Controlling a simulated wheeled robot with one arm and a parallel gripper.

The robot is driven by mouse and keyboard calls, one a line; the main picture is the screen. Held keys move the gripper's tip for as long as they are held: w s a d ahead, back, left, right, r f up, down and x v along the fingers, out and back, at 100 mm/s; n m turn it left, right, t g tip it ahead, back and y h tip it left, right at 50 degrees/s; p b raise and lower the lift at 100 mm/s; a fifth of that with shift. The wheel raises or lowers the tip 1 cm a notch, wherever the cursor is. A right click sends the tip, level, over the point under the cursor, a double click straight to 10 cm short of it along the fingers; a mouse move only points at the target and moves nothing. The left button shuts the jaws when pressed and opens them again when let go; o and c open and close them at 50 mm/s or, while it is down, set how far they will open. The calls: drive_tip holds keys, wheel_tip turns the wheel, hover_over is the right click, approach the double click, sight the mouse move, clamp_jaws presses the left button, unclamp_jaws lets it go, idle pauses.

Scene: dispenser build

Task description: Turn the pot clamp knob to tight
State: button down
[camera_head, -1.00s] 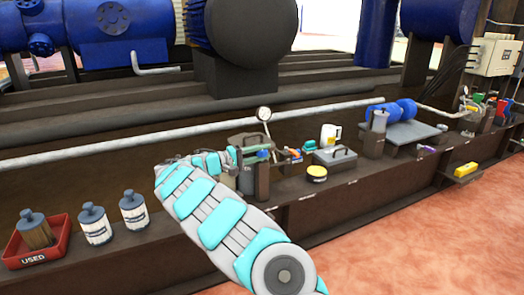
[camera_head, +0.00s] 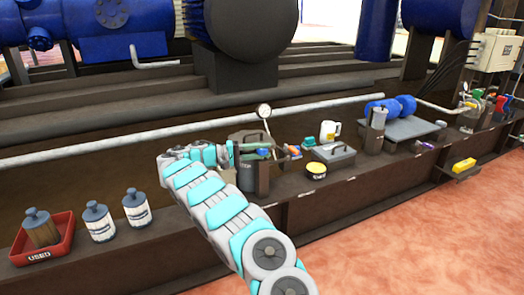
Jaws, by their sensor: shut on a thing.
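The pot (camera_head: 246,175) is a grey cylinder on the brown ledge near the middle of the picture, held beside an upright brown bracket (camera_head: 263,180). My gripper (camera_head: 236,153) reaches in from the left at the pot's top. It is shut on a small part there, which I take to be the pot clamp knob. The knob itself is hidden behind the fingers and too small to make out, so its setting cannot be read.
A round gauge (camera_head: 264,112) stands behind the pot. A red USED tray (camera_head: 64,246) and two bottles (camera_head: 98,222) are at left.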

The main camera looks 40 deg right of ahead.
sight(257, 151)
drive_tip(key=c, duration=0.9)
unclamp_jaws()
drive_tip(key=shift+p+v, duration=0.55)
drive_tip(key=shift+v, duration=3.35)
